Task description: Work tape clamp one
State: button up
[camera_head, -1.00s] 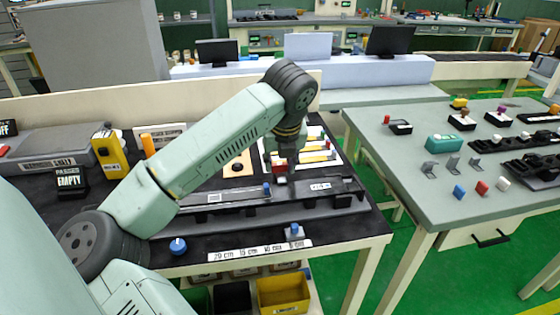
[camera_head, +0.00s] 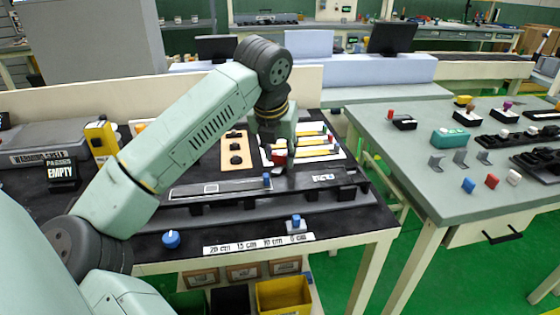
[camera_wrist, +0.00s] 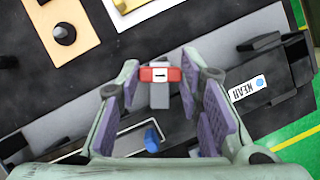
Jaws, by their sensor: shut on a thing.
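A red clamp handle marked 1 (camera_wrist: 147,74) sits on a grey post (camera_wrist: 159,96) at the long dark rail fixture. In the wrist view it spans the gap between my fingertips. My gripper (camera_wrist: 160,76) is shut on this red handle, with purple-grey pads on both sides. In the head view the gripper (camera_head: 279,152) stands over the back of the fixture, and only a little red (camera_head: 280,159) shows between the fingers. The clamp's base is mostly hidden there.
A blue knob (camera_head: 267,179) stands close by on the fixture (camera_head: 230,211). Another blue knob (camera_head: 171,239) and a blue-topped block (camera_head: 296,223) are at the front. A wooden board with black knobs (camera_head: 235,152) lies behind left. A grey-green table (camera_head: 420,160) stands to the right.

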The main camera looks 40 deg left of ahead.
jog(key=m+h, duration=0.1)
jog(key=m, duration=0.1)
jog(key=m+b, duration=0.1)
jog(key=m, duration=0.1)
jog(key=shift+a+m+h, duration=0.15)
jog(key=shift+m+h, duration=0.15)
jog(key=shift+h, duration=0.1)
jog(key=shift+m+h, duration=0.7)
jog(key=shift+m, duration=1.3)
jog(key=shift+a, duration=0.1)
jog(key=o, duration=1.2)
jog(key=shift+c, duration=0.2)
jog(key=v, duration=1.2)
jog(key=shift+a, duration=0.1)
